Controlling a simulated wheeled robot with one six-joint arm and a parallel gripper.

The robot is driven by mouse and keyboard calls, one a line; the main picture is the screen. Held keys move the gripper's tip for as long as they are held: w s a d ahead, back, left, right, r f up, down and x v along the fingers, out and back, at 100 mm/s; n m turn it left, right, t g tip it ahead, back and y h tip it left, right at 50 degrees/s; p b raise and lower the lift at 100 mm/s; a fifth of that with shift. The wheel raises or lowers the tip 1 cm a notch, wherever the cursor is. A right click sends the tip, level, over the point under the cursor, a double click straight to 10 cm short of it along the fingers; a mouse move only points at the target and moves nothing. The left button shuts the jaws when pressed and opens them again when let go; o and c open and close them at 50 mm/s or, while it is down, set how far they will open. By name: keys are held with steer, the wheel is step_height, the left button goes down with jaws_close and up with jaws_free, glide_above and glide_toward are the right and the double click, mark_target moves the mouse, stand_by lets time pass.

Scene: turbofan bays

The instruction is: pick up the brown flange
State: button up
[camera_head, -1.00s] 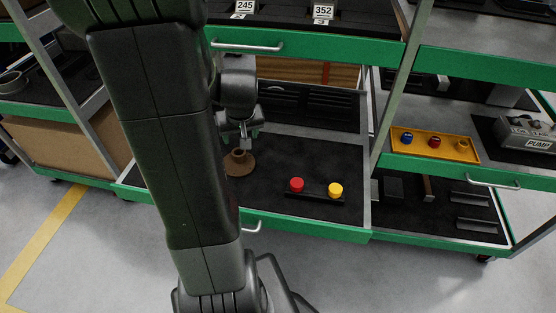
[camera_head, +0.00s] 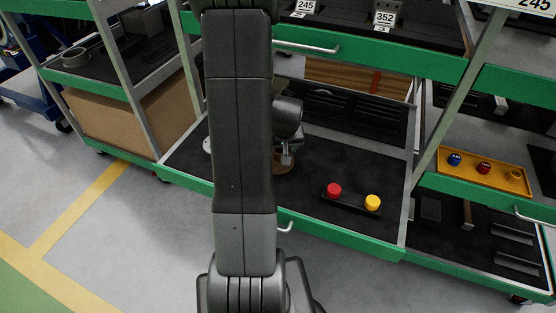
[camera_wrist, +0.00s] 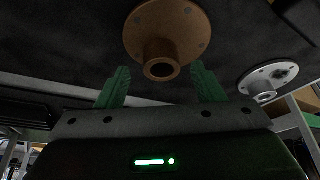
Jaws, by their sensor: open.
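The brown flange (camera_wrist: 167,25), a round plate with bolt holes and a short hollow neck, is at the top middle of the wrist view. Its neck appears between my gripper's two green fingers (camera_wrist: 160,76), with gaps on both sides. My gripper is open and holds nothing. In the head view the brown flange (camera_head: 280,167) stands on the dark lower shelf, partly hidden by my arm and gripper (camera_head: 287,157). My gripper is just above or at its neck; I cannot tell the exact depth.
A grey flange (camera_wrist: 268,80) lies close by; its edge shows left of my arm in the head view (camera_head: 206,145). A black block with red (camera_head: 334,189) and yellow (camera_head: 373,202) buttons is to the right. A green shelf edge (camera_head: 330,232) runs in front; an upper shelf (camera_head: 400,57) is above.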

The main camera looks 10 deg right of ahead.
mark_target(280, 151)
steer(key=shift+x, duration=1.75)
steer(key=shift+a, duration=0.1)
steer(key=shift+c, duration=0.4)
jaws_close()
